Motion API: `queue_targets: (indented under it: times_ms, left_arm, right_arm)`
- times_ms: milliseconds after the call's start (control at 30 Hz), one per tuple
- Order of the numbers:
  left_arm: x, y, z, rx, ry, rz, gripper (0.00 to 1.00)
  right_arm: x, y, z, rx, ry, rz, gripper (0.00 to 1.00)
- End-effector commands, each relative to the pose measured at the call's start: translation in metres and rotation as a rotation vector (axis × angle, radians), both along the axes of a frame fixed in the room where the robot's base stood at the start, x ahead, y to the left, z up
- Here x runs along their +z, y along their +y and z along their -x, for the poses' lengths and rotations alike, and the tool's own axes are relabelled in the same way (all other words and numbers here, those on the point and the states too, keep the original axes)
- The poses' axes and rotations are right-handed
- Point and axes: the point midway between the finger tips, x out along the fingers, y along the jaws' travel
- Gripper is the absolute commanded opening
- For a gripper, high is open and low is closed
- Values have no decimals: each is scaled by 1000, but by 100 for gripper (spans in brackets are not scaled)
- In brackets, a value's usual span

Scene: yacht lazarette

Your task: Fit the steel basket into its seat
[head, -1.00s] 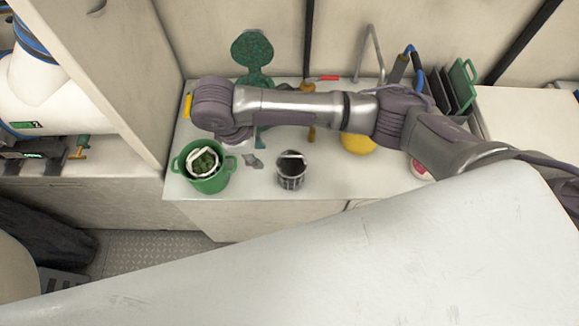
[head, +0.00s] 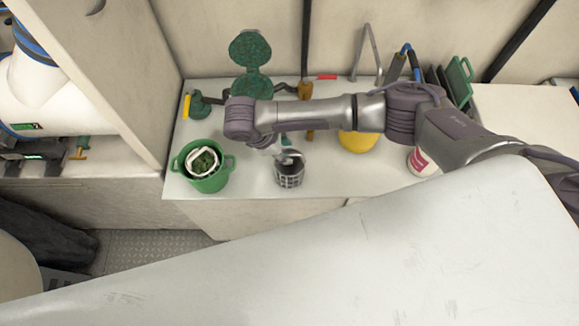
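The steel basket (head: 289,178), a small dark mesh cylinder with a light rim, stands upright on the white counter. My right gripper (head: 289,158) points down at the basket's top, its fingertips over or inside the opening. Whether it touches or grips the basket, I cannot tell. A green housing with a raised round lid (head: 250,48) stands at the back of the counter. Its lower body (head: 252,86) is partly hidden behind my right arm, so the seat inside cannot be made out. My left gripper is not in view.
A green bucket (head: 213,183) with a white-rimmed vessel of green matter stands left of the basket. A yellow round object (head: 358,141) and a white-and-red tub (head: 420,162) are to the right. A tall panel (head: 105,60) bounds the left side. The counter in front of the basket is clear.

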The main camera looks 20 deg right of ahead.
Motion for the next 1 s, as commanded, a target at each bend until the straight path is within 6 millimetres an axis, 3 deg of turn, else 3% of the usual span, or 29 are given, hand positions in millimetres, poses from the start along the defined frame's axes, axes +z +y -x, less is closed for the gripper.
queue_targets:
  times_ms: [200,467,733,1000]
  left_arm:
    - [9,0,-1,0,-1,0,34]
    - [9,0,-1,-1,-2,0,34]
    - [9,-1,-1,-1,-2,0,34]
    - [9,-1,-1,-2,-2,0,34]
  right_arm:
    - [-26,-12,-2,-1,1,1,39]
    - [-30,-13,-3,0,0,0,39]
    - [-30,-13,-3,0,0,-1,0]
    - [-30,-13,-3,0,0,-1,0]
